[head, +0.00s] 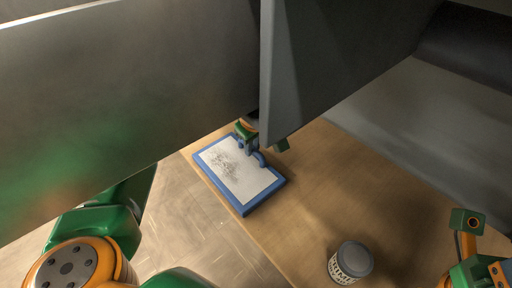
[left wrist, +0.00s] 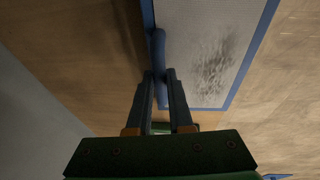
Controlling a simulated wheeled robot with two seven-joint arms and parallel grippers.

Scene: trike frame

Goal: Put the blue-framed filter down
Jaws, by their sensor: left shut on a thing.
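The blue-framed filter (head: 236,178) is a flat rectangle with a white panel and a dark grey smudge. In the head view it is face up over the wooden tabletop, along its left edge; I cannot tell if it touches the wood. My left gripper (head: 257,149) is shut on the blue handle at the filter's far right side. The left wrist view shows both fingers (left wrist: 160,77) around the handle (left wrist: 158,48), with the white panel (left wrist: 205,45) to the right. Green and orange parts of my right arm show at the lower right of the head view; its jaws are not clear.
A grey-lidded can (head: 350,262) stands on the wooden tabletop (head: 310,205) near the front. Large grey panels (head: 130,100) hang over the back and left, hiding part of my left arm. The wood between filter and can is clear.

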